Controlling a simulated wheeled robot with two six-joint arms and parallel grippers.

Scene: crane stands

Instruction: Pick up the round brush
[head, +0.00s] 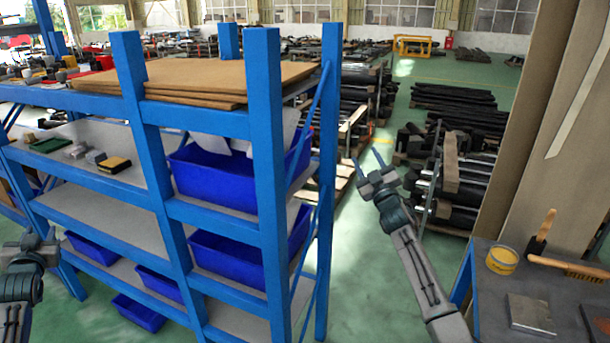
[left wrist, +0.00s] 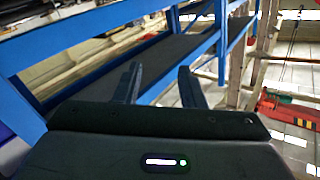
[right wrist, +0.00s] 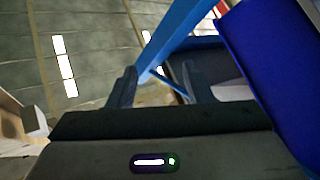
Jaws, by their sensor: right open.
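On the grey table (head: 492,292) at the right of the head view, a brush with a wooden handle and a dark head (head: 541,232) stands upright near the brown panel. A second brush (head: 568,265), long and wooden with dark bristles, lies beside it. I cannot tell for sure which is the round brush. My right gripper (head: 367,158) is open and empty, in the air left of the table, well apart from both brushes. My left gripper (head: 39,236) is open and empty at the far left, by the blue shelf. Neither wrist view shows a brush.
A yellow tin (head: 502,260) and a flat grey block (head: 531,314) share the table. A blue shelf rack (head: 270,170) with blue bins (head: 213,178) fills the left and middle. A tall brown panel (head: 540,120) rises behind the table. Green floor (head: 365,250) is open between rack and table.

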